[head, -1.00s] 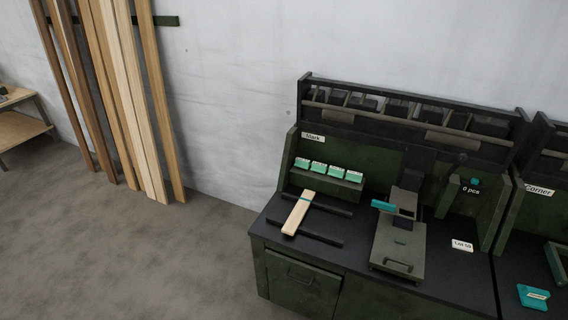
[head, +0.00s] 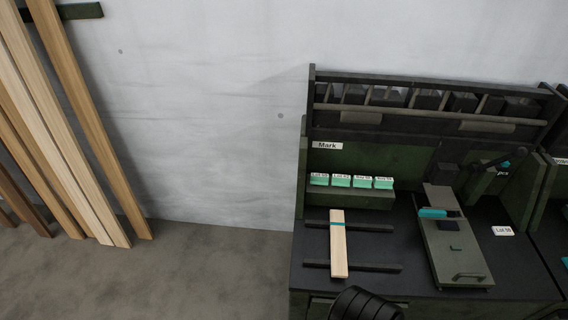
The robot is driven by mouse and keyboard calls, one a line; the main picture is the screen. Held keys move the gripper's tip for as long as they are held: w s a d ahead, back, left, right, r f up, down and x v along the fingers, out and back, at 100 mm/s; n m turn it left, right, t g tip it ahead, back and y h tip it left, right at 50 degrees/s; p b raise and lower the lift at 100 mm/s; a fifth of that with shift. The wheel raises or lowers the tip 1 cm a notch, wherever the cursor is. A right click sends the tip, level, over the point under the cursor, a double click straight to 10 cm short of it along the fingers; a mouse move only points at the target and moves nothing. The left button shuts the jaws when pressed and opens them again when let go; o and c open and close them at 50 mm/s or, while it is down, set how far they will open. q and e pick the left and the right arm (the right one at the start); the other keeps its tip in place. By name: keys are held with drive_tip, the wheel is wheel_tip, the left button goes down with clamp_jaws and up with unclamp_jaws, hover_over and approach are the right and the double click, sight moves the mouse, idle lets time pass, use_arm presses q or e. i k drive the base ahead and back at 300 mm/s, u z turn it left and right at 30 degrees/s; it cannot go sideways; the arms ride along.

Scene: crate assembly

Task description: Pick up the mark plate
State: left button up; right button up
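Several small teal-green plates with white printed labels (head: 341,181) stand in a row on a dark green rack (head: 350,198), under the "Mark" sign (head: 327,145). The label print is too small to read surely, and I cannot tell which is the mark plate. Another teal piece (head: 432,212) sits on the grey-green fixture (head: 455,255) to the right. A pale wooden slat (head: 338,250) with a teal band lies across two dark rails in front of the rack. Neither gripper shows. A black ribbed part, probably of my arm, rises at the bottom edge.
The dark bench top (head: 402,210) is partly clear around the rails and fixture. A white "Lot" card (head: 503,231) lies at right. A shelf with bins (head: 420,105) stands behind. Tall planks (head: 75,130) lean on the wall at left, with open floor (head: 190,275) between.

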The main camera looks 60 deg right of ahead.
sight(317, 179)
drive_tip(key=i, duration=1.3)
drive_tip(key=z, duration=3.65)
